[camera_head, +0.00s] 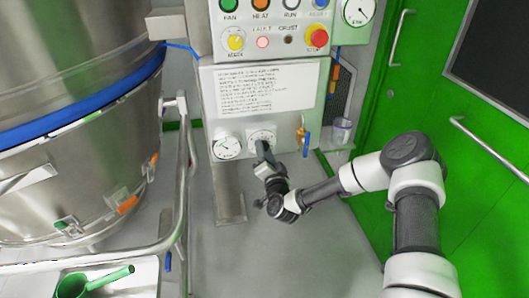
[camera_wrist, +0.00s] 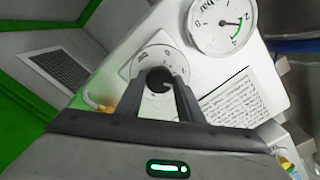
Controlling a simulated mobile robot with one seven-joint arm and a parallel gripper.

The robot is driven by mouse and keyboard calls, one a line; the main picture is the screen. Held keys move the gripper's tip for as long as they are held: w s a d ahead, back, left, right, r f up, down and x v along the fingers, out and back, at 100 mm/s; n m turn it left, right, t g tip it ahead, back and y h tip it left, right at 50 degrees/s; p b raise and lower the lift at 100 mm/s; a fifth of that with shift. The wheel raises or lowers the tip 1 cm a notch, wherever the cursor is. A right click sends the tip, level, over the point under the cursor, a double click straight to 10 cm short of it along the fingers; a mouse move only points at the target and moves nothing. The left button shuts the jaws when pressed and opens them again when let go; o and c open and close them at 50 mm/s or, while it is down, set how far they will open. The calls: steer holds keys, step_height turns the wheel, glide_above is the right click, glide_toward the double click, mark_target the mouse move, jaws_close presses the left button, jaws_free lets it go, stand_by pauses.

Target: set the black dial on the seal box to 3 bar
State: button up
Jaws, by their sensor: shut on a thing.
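The seal box (camera_head: 287,140) is the pale box under the printed sheet, with a round white gauge (camera_head: 227,146) at left. Beside the gauge is a white scale plate (camera_head: 262,134). In the wrist view the black dial (camera_wrist: 158,78) stands in the middle of this plate, between my fingers. My gripper (camera_wrist: 161,88) is shut on the dial, one finger on each side. The head view shows my gripper (camera_head: 262,147) reaching the dial from below and hiding most of it. The wrist view shows the gauge (camera_wrist: 221,24) upside down, its needle near the green band. The dial's setting is not readable.
A brass valve with a blue handle (camera_head: 306,145) is right of the dial. Above is a button panel with a red stop button (camera_head: 316,38). A steel vessel (camera_head: 75,150) and a rail (camera_head: 183,170) stand left. A green door (camera_head: 420,100) is at right.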

steer(key=o, duration=1.1)
steer(key=shift+c, duration=0.2)
steer(key=p+v, duration=0.3)
steer(key=v, duration=1.4)
steer(key=shift+s, duration=0.25)
steer(key=shift+w+r, duration=0.1)
steer(key=shift+r, duration=0.05)
